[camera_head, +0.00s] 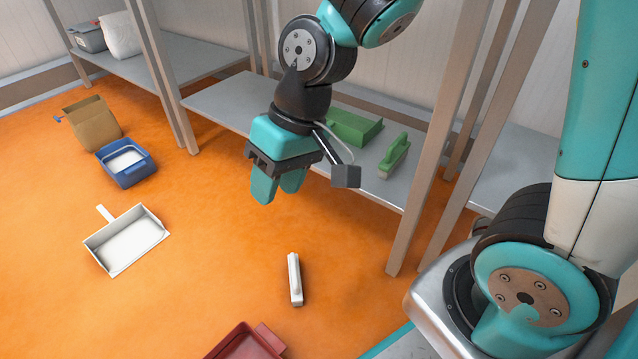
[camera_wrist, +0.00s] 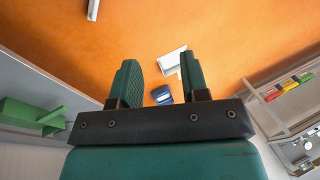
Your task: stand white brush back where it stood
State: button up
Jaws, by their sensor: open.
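The white brush (camera_head: 295,279) is on the orange floor in the head view, right of the white dustpan and above the red tray. In the wrist view the white brush (camera_wrist: 93,9) is at the top left edge, partly cut off. My gripper (camera_head: 279,190) is open and empty, in the air in front of the shelf, with its fingers pointing down. The brush is well away from the fingers.
A white dustpan (camera_head: 127,241), blue bin (camera_head: 145,176), brown box (camera_head: 93,126) and red tray (camera_head: 240,346) are on the floor. A green brush (camera_head: 393,156) and green dustpan (camera_head: 352,128) are on the grey shelf (camera_head: 225,101). Shelf posts stand near my arm. Floor around the white brush is clear.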

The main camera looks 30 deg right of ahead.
jog(key=s+r+n, duration=0.3)
jog(key=s+r, duration=0.3)
jog(key=s, duration=0.4)
jog(key=shift+d+r+n, duration=0.35)
jog(key=shift+d+n, duration=0.05)
jog(key=shift+w+a, duration=0.1)
jog(key=shift+a, duration=0.05)
dwell(0.5)
